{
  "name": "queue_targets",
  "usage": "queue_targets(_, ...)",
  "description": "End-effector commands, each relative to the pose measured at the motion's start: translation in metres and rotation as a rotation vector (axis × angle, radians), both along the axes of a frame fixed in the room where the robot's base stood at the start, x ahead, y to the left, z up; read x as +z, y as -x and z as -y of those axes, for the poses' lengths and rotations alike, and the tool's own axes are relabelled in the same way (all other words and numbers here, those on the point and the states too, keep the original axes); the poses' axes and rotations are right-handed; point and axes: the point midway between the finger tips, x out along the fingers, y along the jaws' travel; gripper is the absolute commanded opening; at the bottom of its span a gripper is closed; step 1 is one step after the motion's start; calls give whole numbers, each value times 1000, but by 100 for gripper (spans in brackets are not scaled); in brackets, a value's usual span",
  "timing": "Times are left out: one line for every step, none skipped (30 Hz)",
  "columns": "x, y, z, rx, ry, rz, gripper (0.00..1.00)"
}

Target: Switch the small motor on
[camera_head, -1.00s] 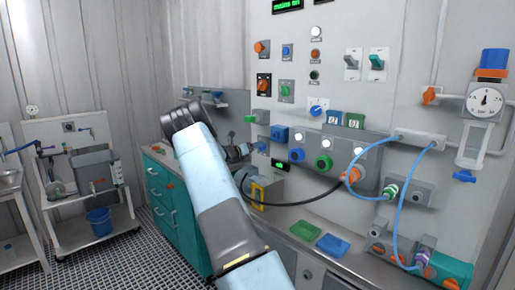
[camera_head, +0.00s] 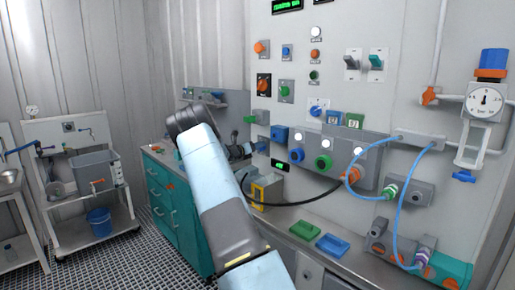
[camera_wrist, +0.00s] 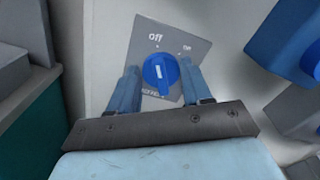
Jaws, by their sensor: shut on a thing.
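In the wrist view, a round blue knob (camera_wrist: 161,72) with a white mark sits on a grey plate (camera_wrist: 184,38) lettered "off" and "on". The mark points about up, toward "off". A word below the knob is partly hidden. My gripper (camera_wrist: 160,82) has its two blue fingers on the knob's left and right sides, shut on it. In the head view, my arm blocks sight of the gripper and I cannot make out this knob or the small motor for certain.
In the wrist view, a blue box (camera_wrist: 280,42) stands close on the right. In the head view, the wall panel holds several knobs and switches; a black cable (camera_head: 285,204) and a blue hose (camera_head: 397,215) hang before it.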

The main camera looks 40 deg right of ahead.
Motion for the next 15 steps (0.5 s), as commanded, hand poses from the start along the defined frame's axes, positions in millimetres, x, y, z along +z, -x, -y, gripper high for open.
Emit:
queue_targets(-1, -1, -1, 4, -1, 0, 23)
queue_targets(-1, -2, -1, 4, -1, 0, 20)
queue_targets(-1, -1, 9, 2, -1, 0, 18)
queue_targets(-1, -1, 5, 3, -1, 0, 18)
queue_targets(-1, -1, 4, 3, -2, 1, 18)
queue_targets(-1, -1, 3, 3, -2, 2, 18)
queue_targets(-1, -1, 2, 3, -2, 5, 18)
queue_targets(-1, -1, 2, 3, -2, 8, 18)
queue_targets(-1, -1, 2, 3, -3, 14, 18)
queue_targets(-1, -1, 1, 3, -3, 20, 18)
queue_targets(-1, -1, 1, 3, -4, 28, 18)
queue_targets(-1, -1, 1, 4, -5, 42, 18)
queue_targets(-1, -1, 0, 4, -6, 53, 18)
queue_targets(-1, -1, 0, 4, -7, 67, 18)
queue_targets(-1, 0, 0, 3, -8, 87, 18)
